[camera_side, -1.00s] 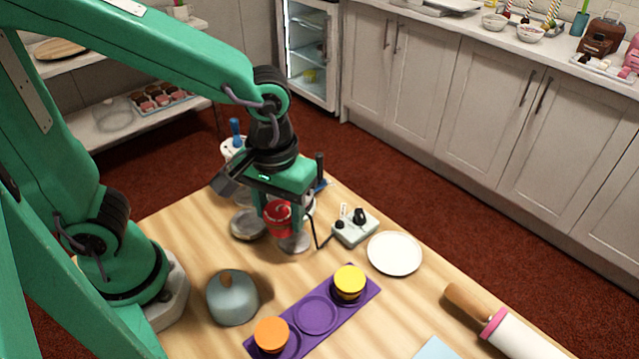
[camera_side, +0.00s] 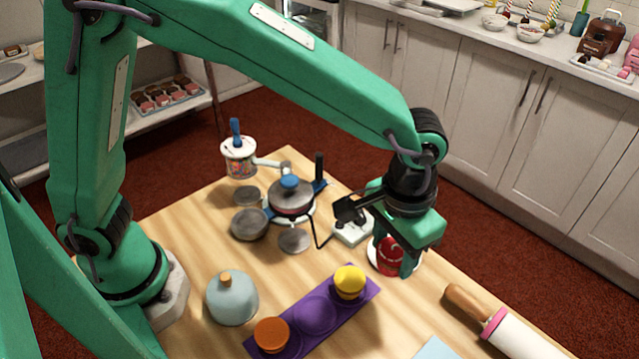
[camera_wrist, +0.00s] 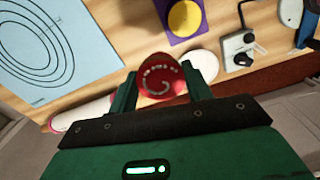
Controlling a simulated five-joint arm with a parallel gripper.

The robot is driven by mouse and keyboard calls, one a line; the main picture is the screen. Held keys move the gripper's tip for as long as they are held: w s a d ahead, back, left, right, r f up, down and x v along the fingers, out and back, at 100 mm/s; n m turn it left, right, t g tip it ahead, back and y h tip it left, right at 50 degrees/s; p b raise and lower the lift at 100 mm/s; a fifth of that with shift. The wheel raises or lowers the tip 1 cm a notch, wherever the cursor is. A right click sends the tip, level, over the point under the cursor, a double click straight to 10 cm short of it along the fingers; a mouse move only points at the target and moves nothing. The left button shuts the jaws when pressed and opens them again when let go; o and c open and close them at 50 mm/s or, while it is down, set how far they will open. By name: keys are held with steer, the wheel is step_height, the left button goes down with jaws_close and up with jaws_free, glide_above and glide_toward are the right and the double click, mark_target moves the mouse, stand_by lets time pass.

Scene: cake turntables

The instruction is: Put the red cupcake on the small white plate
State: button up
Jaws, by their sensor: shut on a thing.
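My gripper (camera_side: 394,262) is shut on the red cupcake (camera_side: 388,258), which shows between the two fingers in the wrist view (camera_wrist: 160,80). The small white plate (camera_side: 371,254) is behind and below the cupcake in the side view, mostly covered by the cupcake and my gripper. Part of the plate (camera_wrist: 205,64) shows beside the cupcake in the wrist view. I cannot tell how large the gap between cupcake and plate is.
A purple tray (camera_side: 318,316) holds a yellow cupcake (camera_side: 349,281) and an orange one (camera_side: 271,334), with an empty middle place. A wired box (camera_side: 352,232) sits beside the plate. A rolling pin (camera_side: 512,335) lies to the right. A turntable (camera_side: 291,196) stands further back.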

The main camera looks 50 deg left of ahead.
steer(key=shift+d+f, duration=0.1)
steer(key=shift+d, duration=0.05)
steer(key=shift+w, duration=0.1)
steer(key=w+a+f, duration=0.2)
steer(key=w, duration=0.1)
steer(key=w+a+f, duration=0.2)
steer(key=w, duration=0.1)
steer(key=w+a+f, duration=0.2)
steer(key=w+f, duration=0.1)
steer(key=w, duration=0.1)
steer(key=shift+f, duration=1.95)
steer(key=shift+f, duration=0.2)
steer(key=o, duration=1.1)
steer(key=shift+c, duration=0.2)
steer(key=shift+r, duration=0.1)
